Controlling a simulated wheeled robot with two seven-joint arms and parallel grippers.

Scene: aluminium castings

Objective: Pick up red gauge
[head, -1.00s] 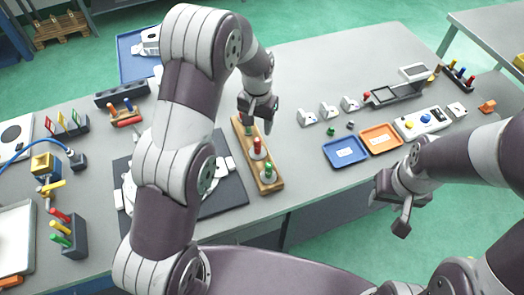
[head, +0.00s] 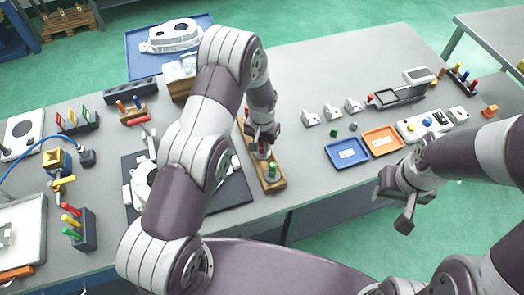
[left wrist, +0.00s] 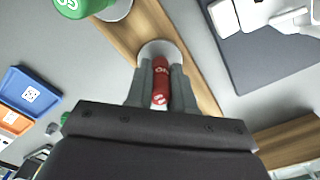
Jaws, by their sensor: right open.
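The red gauge (left wrist: 161,82) stands upright in a white round seat on the wooden rack (left wrist: 205,95). My left gripper (left wrist: 160,85) points down over it, with one finger on each side against the gauge, shut on it. In the head view my left gripper (head: 262,147) is over the middle of the wooden rack (head: 273,187) and hides most of the red gauge. A green gauge (head: 271,169) stands at the rack's near end; it also shows in the left wrist view (left wrist: 78,6). My right gripper (head: 405,205) is open and empty, off the table's front edge.
A blue tray (head: 331,148) and an orange tray (head: 398,134) lie to the right of the rack. A dark mat (head: 230,195) with a casting lies to its left, partly behind my left arm. Table between rack and blue tray is clear.

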